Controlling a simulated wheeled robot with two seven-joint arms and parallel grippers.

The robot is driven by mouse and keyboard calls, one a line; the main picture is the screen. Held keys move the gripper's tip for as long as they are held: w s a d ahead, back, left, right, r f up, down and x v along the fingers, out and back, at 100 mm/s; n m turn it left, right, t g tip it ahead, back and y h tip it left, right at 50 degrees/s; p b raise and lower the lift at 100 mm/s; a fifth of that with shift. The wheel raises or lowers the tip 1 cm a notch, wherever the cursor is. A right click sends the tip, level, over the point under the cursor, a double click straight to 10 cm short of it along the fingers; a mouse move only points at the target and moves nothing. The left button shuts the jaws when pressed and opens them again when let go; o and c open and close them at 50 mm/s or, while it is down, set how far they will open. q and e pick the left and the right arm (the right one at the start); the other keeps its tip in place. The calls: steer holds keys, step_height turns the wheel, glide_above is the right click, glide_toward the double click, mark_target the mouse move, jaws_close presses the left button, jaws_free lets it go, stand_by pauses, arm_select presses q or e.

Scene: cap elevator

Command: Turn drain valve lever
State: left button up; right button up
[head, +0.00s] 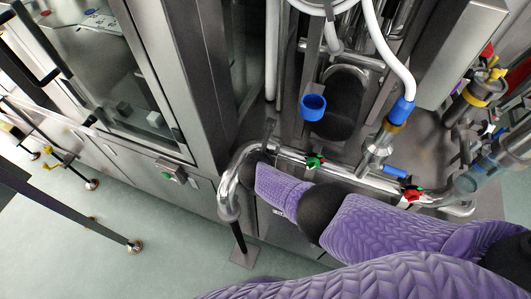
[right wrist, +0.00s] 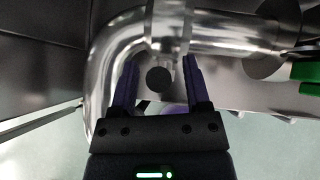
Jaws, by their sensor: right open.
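My right gripper (right wrist: 158,66) is open in the right wrist view, its two dark fingers pointing at a bent shiny steel pipe (right wrist: 110,50). A round black knob (right wrist: 160,79), which looks like the end of the drain valve lever, sits between the fingers, with gaps on both sides. A clamp-like collar on the pipe is just beyond it. In the head view my right arm reaches in from the right along the same pipe (head: 229,190); its gripper is mostly hidden near the bend.
A green valve handle (head: 314,161) and a red one (head: 413,194) sit further along the pipe; green also shows in the right wrist view (right wrist: 305,72). A blue cup-like part (head: 313,107) is above.

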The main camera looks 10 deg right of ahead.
steer(key=p+v, duration=0.8)
steer(key=v, duration=0.1)
steer(key=shift+s+r, duration=0.2)
